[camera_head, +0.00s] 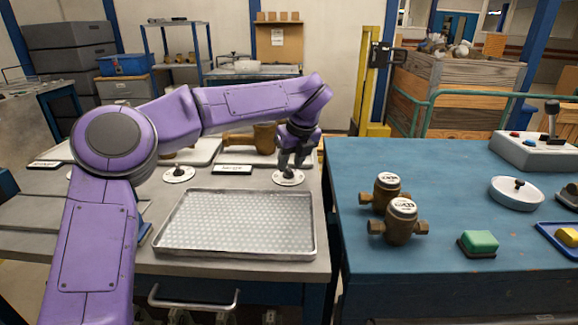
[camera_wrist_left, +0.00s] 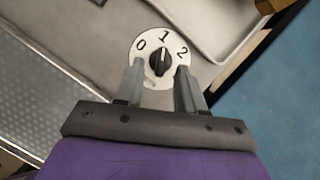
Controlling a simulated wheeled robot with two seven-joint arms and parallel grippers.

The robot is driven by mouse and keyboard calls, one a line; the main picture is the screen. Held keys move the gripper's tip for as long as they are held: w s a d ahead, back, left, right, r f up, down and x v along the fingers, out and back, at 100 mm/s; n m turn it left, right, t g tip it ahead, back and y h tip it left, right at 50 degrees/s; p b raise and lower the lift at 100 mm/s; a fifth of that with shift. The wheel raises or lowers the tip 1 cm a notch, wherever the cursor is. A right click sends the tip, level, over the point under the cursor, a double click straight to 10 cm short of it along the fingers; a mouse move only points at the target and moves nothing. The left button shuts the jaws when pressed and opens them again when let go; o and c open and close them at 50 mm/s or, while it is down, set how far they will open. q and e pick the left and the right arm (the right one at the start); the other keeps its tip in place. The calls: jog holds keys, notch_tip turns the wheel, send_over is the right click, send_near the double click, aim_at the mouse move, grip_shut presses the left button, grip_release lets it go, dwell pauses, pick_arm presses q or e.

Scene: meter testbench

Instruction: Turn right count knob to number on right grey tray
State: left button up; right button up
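The right count knob (camera_head: 288,176) is a black knob on a round white dial at the right of the grey bench. In the left wrist view the dial (camera_wrist_left: 147,45) shows 0, 1 and 2, and the black knob (camera_wrist_left: 162,62) appears to point toward 1. My left gripper (camera_head: 293,162) hangs just above the knob. In the wrist view its open fingers (camera_wrist_left: 158,85) stand on either side of the dial's lower part, with no clear contact. A grey tray (camera_wrist_left: 205,25) lies beyond the dial, partly cut off; no number on it is readable. My right gripper is not in view.
A second knob dial (camera_head: 178,174) sits left of a small label plate (camera_head: 232,169). A perforated metal tray (camera_head: 235,250) lies in front.

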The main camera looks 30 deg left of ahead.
pick_arm(q)
jog(key=v, duration=0.8)
jog(key=shift+d+p, duration=0.15)
jog(key=shift+p, duration=0.15)
